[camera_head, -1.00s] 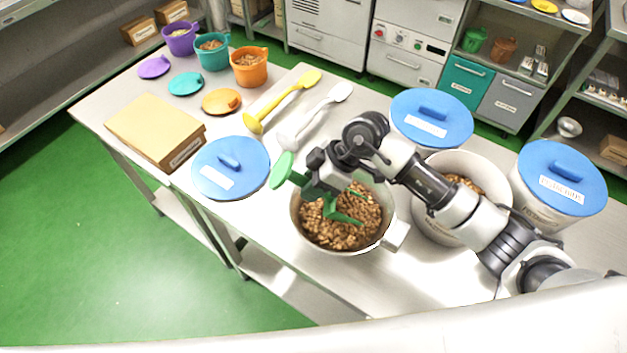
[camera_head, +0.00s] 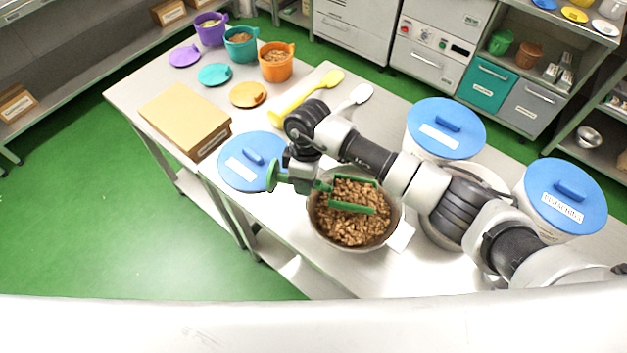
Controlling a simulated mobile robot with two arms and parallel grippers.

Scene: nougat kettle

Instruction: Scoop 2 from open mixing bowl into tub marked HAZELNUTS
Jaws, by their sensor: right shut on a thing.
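My right gripper (camera_head: 303,178) is shut on the handle of a green scoop (camera_head: 352,207), left of the open mixing bowl. The scoop reaches over the metal mixing bowl (camera_head: 312,222), which holds brown nuts (camera_head: 350,228). I cannot tell whether the scoop touches the nuts or carries any. An open white tub (camera_head: 437,236) stands right of the bowl, largely hidden by my right arm; its label and contents are hidden. No label reading HAZELNUTS can be made out. My left gripper is not in view.
Blue-lidded tubs stand behind (camera_head: 445,130) and at the right (camera_head: 563,198). A loose blue lid (camera_head: 240,176) lies left of the bowl, near a cardboard box (camera_head: 185,118). Yellow (camera_head: 300,100) and white (camera_head: 362,93) scoops and coloured small buckets (camera_head: 276,68) are farther back.

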